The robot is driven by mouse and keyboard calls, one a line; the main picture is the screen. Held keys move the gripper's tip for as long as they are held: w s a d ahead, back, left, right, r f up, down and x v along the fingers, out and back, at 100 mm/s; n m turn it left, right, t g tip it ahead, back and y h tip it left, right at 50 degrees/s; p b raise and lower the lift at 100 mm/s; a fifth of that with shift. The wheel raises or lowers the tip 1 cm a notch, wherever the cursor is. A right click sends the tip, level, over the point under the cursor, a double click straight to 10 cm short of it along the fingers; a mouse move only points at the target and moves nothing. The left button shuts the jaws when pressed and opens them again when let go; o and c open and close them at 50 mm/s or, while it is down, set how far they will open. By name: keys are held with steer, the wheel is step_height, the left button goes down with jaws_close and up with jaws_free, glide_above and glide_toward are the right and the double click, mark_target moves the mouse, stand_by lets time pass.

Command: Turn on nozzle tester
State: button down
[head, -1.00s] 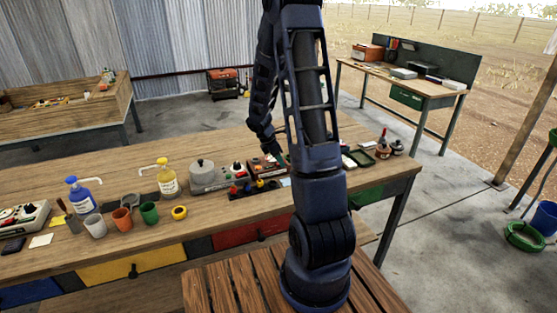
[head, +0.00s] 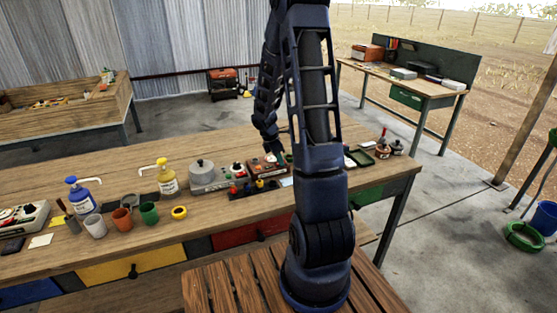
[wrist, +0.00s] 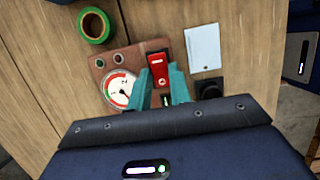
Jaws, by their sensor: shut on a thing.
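The nozzle tester appears to be the reddish-brown box (head: 258,169) on the long wooden bench in the head view, partly behind my arm. In the wrist view the brown tester (wrist: 101,69) shows a round white gauge (wrist: 121,89) and a red rocker switch (wrist: 157,62) with white marks. My gripper (wrist: 160,72) has its two teal fingers at the switch, one on each side of its lower part. It is shut on the switch. The fingers hide part of the switch's lower edge and the panel around it.
A green tape roll (wrist: 95,25) and a white card (wrist: 203,47) lie close to the tester. In the head view a grey device (head: 207,177) stands left of it, with bottles and cups farther left. A wooden slatted surface (head: 225,288) is in front.

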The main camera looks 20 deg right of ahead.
steer(key=shift+s+d+y, duration=0.1)
steer(key=shift+d+y, duration=0.15)
steer(key=shift+y, duration=0.65)
steer(key=shift+d+y, duration=0.2)
steer(key=shift+y, duration=0.7)
steer(key=c, duration=1.3)
jaws_free()
steer(key=shift+r, duration=0.1)
step_height(320, 180, up, 11)
steer(key=shift+d+f, duration=0.1)
steer(key=shift+f, duration=0.05)
